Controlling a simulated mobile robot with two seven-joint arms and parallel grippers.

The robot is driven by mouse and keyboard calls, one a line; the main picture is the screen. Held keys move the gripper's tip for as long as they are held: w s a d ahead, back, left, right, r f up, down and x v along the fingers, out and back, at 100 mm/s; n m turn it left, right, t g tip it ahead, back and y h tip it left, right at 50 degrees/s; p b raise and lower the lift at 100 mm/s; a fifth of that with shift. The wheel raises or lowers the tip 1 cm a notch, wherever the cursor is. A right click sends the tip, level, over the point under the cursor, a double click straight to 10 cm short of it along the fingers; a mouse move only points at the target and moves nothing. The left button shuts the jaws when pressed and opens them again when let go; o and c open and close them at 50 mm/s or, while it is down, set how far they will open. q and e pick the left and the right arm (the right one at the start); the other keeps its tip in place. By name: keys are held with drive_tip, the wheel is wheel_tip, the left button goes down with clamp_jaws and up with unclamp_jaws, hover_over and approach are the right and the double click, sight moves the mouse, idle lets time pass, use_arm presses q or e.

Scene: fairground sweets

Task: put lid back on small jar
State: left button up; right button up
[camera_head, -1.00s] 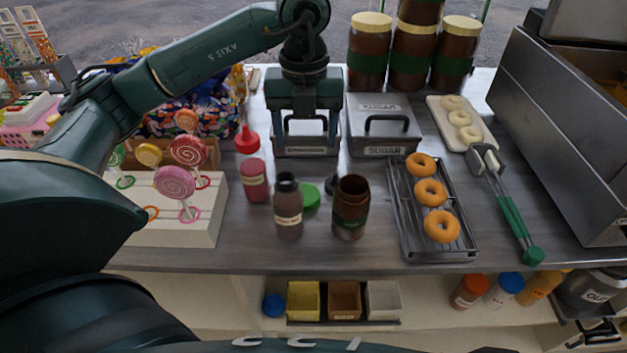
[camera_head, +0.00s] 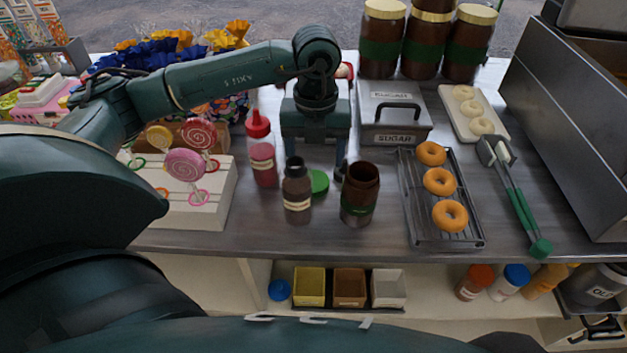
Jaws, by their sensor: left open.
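The small jar (camera_head: 359,193) is brown with a green band and stands upright and open-topped on the metal counter. A green lid (camera_head: 319,182) lies on the counter to its left, partly hidden behind a dark bottle (camera_head: 297,192). My left gripper (camera_head: 315,150) is open and points down, behind and above the lid and apart from the jar. Its fingers are spread, with nothing visible between them. My right gripper is not in view.
A red-capped squeeze bottle (camera_head: 262,150) stands left of the dark bottle. A doughnut rack (camera_head: 413,215) is right of the jar. A sugar container (camera_head: 394,112) stands behind, and a lollipop stand (camera_head: 205,207) is at left. Bare counter lies in front of the jar.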

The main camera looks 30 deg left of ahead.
use_arm(q)
drive_tip(key=shift+f, duration=0.1)
drive_tip(key=f, duration=0.5)
drive_tip(key=shift+s, duration=0.35)
drive_tip(key=shift+c, duration=0.6)
drive_tip(key=c, duration=0.6)
